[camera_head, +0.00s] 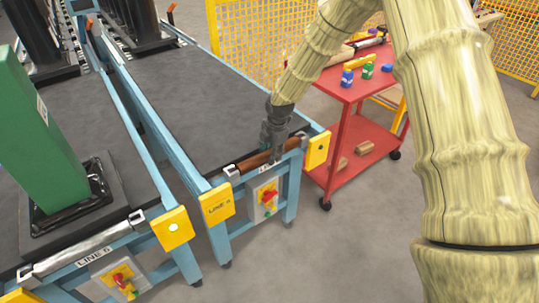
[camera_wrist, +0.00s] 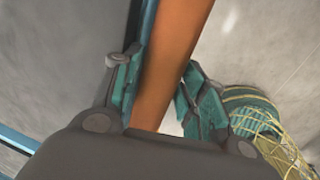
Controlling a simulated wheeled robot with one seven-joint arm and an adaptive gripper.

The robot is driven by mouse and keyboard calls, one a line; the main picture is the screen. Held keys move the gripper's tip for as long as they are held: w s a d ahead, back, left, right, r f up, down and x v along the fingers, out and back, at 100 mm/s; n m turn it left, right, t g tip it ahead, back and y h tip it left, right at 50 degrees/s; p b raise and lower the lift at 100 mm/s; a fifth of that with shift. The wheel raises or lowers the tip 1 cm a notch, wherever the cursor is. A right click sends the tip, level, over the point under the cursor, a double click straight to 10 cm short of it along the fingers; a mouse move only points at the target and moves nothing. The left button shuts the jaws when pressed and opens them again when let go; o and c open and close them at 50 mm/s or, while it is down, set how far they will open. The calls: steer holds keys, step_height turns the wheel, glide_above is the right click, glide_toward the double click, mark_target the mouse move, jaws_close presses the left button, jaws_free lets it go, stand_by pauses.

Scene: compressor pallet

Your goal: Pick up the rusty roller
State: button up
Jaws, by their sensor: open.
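The rusty roller (camera_head: 258,161) is a reddish-brown bar lying across the near end of the right-hand conveyor, between two end brackets. My gripper (camera_head: 273,146) is down over the roller, right of its middle. In the wrist view the roller (camera_wrist: 172,55) runs as an orange-brown bar between the two teal-padded fingers of my gripper (camera_wrist: 158,92). The fingers are open, one on each side of the roller. A narrow light gap shows beside the right finger; I cannot tell whether the left finger touches the roller. The fingers hide part of the roller in the head view.
The right-hand conveyor (camera_head: 190,105) has a dark belt and blue frame with yellow corner plates. The left-hand conveyor carries a green column (camera_head: 40,150) and has a metal roller (camera_head: 82,247). A red cart (camera_head: 350,88) with small bottles stands at right. Yellow mesh fencing (camera_head: 245,40) stands behind.

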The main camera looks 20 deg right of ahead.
steer(key=c, duration=0.9)
jaws_close()
steer(key=shift+r, duration=0.1)
